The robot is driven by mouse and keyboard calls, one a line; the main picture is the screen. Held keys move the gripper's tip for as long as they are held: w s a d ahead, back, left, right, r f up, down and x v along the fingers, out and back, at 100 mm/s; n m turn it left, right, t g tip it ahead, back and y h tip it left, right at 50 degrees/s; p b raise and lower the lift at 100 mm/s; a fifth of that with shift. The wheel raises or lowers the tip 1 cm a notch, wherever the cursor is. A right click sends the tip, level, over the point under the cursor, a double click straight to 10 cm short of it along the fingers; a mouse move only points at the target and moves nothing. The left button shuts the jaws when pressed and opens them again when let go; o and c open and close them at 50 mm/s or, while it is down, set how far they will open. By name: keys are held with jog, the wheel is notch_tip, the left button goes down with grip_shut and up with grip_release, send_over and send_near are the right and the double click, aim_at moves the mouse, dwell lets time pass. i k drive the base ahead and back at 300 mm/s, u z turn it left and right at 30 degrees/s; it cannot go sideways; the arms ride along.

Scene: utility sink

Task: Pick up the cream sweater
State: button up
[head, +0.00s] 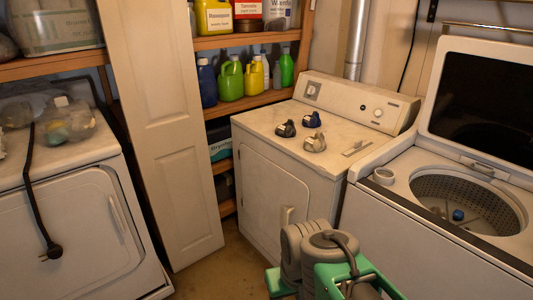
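I cannot make out the cream sweater for certain. On the white dryer top (265,125) sit three small lumpy items: a dark grey and white one (285,129), a dark blue one (312,120) and a pale greyish one (314,142). They are too small to identify. Grey and green parts of my arm, with a dark cable, show at the bottom centre, in front of the dryer and apart from these items. My gripper's fingertips cannot be made out there.
An open top-loading washer (440,230) stands at right, with a small blue item (458,215) in its drum. A pale panel door (165,140) stands beside shelves of detergent bottles (230,80). Another white machine (75,215) is at left. Some floor (220,262) is clear.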

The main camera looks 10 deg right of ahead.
aim_at(318, 143)
jog(key=u, duration=0.55)
jog(key=i, duration=1.25)
jog(key=z, duration=0.45)
